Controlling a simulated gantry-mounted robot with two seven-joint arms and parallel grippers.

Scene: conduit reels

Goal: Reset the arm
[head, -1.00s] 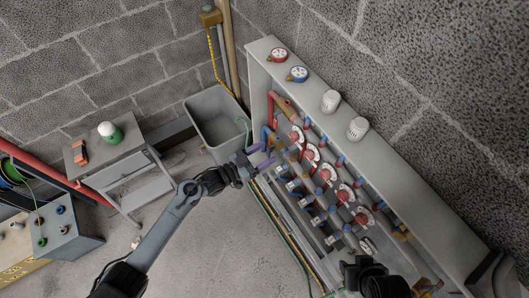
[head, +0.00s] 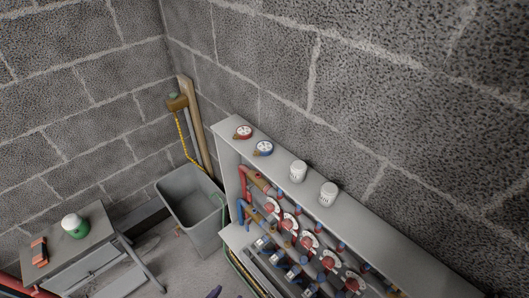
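Only a purple fingertip of my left gripper (head: 214,292) shows, at the bottom edge of the head view, in front of the grey bin and left of the manifold cabinet. The rest of that gripper and its arm are cut off below the frame, so its opening is hidden. My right gripper and arm are out of view.
A grey cabinet (head: 228,150) holds red and blue pipes and valves along the wall. Two gauges (head: 243,132) and two white caps (head: 298,171) sit on its top. A grey bin (head: 192,208) stands beside it. A small table (head: 95,245) at left carries a green-and-white container (head: 74,226).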

